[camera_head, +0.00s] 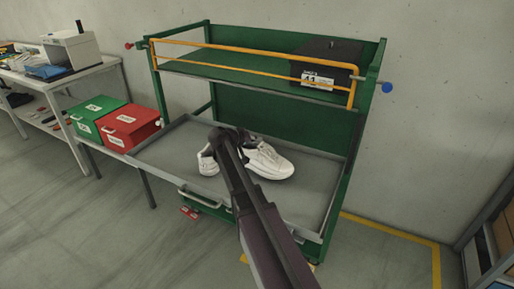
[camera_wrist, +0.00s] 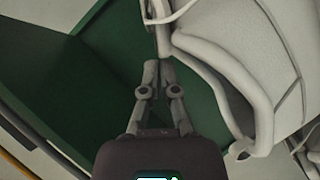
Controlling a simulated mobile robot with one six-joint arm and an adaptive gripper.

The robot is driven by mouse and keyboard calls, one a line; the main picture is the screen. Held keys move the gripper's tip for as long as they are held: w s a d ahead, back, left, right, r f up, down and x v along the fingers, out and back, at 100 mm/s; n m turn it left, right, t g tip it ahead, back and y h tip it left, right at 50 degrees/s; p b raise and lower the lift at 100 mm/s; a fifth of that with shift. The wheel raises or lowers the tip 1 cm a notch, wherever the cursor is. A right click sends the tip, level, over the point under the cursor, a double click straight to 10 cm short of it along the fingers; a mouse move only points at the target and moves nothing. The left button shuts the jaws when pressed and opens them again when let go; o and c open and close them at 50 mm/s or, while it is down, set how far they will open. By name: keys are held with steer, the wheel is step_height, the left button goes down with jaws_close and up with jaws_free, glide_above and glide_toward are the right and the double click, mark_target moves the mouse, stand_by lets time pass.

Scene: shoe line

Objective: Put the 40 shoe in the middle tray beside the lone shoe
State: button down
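Two white shoes show on the grey middle tray (camera_head: 160,149) of the green cart. One shoe (camera_head: 207,161) is left of my arm, partly hidden by it. The other shoe (camera_head: 269,162) is right of my arm, its toe to the right. No size can be read on either. My gripper (camera_wrist: 159,64) has its fingertips almost together at a thin pale edge of a white shoe (camera_wrist: 225,75), seen large in the wrist view; they look closed on that edge. In the head view my arm hides the contact, and which shoe is held is unclear.
A black box (camera_head: 338,59) with a white label stands on the upper shelf behind an orange rail (camera_head: 257,80). Green (camera_head: 98,106) and red (camera_head: 130,122) boxes stand left of the cart. The tray's right part is bare.

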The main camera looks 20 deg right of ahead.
steer(key=shift+f+b, duration=1.3)
steer(key=shift+f, duration=0.2)
steer(key=c, duration=1.3)
jaws_free()
steer(key=shift+c, duration=0.2)
steer(key=o, duration=0.5)
steer(key=shift+o, duration=0.2)
steer(key=shift+r, duration=0.1)
steer(key=p+v, duration=0.5)
steer(key=v, duration=0.7)
steer(key=shift+s, duration=0.1)
